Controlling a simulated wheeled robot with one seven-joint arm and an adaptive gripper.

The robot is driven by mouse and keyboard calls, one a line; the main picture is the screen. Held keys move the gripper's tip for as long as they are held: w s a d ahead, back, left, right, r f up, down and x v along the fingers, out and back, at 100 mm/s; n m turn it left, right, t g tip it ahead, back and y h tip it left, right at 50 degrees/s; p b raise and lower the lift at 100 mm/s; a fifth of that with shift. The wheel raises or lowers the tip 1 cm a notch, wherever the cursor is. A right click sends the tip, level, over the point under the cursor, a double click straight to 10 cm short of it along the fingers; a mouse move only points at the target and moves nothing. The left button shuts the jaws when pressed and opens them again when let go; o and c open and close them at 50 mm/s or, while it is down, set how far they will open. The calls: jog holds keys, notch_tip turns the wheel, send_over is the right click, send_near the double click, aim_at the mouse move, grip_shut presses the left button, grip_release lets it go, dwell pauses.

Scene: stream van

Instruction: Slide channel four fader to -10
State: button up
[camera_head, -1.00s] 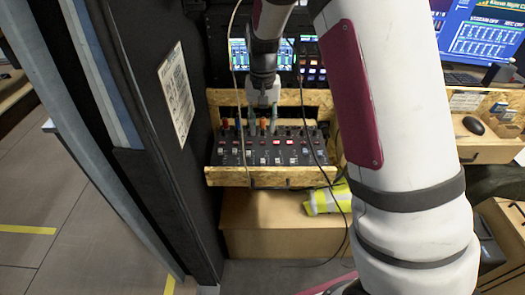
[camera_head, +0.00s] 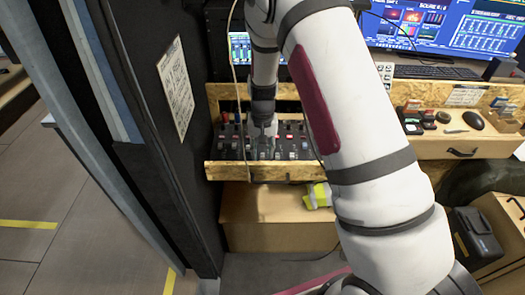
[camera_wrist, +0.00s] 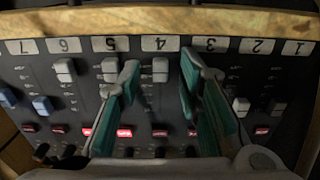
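The mixer (camera_head: 290,153) sits in a wooden tray; in the wrist view its channel labels read upside down, from 7 at left to 1 at right. The channel four fader (camera_wrist: 160,68) has a white cap close to its "4" label (camera_wrist: 160,43). My gripper (camera_wrist: 159,76) is open, its teal-lined fingers on either side of that cap with visible gaps. The left finger partly covers the channel five fader (camera_wrist: 110,68). The right finger hides the channel three fader. In the head view my gripper (camera_head: 263,143) is down at the mixer; its fingertips are hard to make out.
A white fader cap (camera_wrist: 65,70) shows under label 6. Two lower caps (camera_wrist: 241,106) are to the right and blue caps (camera_wrist: 42,105) to the left. The tray's wooden front edge (camera_head: 255,171) borders the mixer. A dark panel (camera_head: 160,150) stands close on the left.

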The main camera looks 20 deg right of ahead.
aim_at(262, 150)
grip_shut()
jog(key=shift+w+d+b, duration=0.3)
jog(key=shift+w+b, duration=0.35)
jog(key=shift+w, duration=0.25)
jog(key=shift+w+d+b, duration=0.25)
jog(key=shift+w+b, duration=0.35)
jog(key=shift+w, duration=0.3)
grip_release()
